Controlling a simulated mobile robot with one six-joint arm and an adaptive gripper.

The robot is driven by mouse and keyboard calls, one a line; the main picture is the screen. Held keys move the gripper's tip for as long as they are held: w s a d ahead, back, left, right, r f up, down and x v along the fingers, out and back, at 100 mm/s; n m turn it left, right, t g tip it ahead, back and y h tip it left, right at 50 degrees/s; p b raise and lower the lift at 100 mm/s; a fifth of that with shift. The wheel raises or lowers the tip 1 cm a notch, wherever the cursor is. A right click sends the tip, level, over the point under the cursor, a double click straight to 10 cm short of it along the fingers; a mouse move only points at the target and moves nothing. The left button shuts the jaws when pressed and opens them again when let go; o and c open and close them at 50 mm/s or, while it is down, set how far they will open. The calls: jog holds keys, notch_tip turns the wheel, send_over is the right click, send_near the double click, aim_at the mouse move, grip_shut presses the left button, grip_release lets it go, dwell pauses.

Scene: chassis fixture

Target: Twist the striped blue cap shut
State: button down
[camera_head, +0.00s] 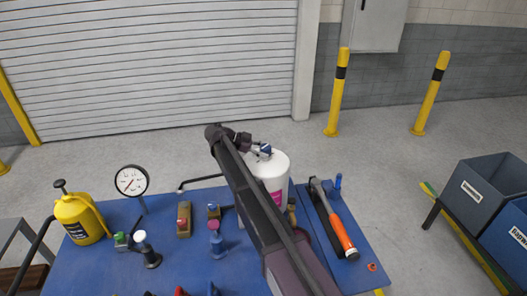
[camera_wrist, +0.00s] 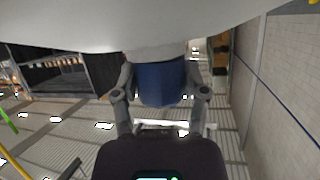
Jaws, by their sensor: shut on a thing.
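The blue cap (camera_head: 265,150) sits at the top of a white container (camera_head: 275,166) with a pink label, on the blue table. In the wrist view the cap (camera_wrist: 162,84) is between the two grey fingers of my gripper (camera_wrist: 160,92), one finger on each side. The gripper is shut on it. In the head view my gripper (camera_head: 258,147) reaches the cap from the left. My arm hides part of the container's left side. The white surface of the container (camera_wrist: 150,35) fills the top of the wrist view. The cap's stripes and its seating cannot be made out clearly.
The blue table (camera_head: 205,262) holds a yellow can (camera_head: 80,220), a dial gauge (camera_head: 131,181) and several small coloured knobs. An orange-handled tool (camera_head: 341,232) lies right of my arm. Grey-blue bins (camera_head: 483,190) stand at the far right.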

jog(key=shift+c, duration=0.2)
grip_release()
jog(key=shift+w+f, duration=0.1)
jog(key=shift+f, duration=0.05)
notch_tip(320, 180, up, 7)
jog(key=p, duration=0.7)
dwell(0.5)
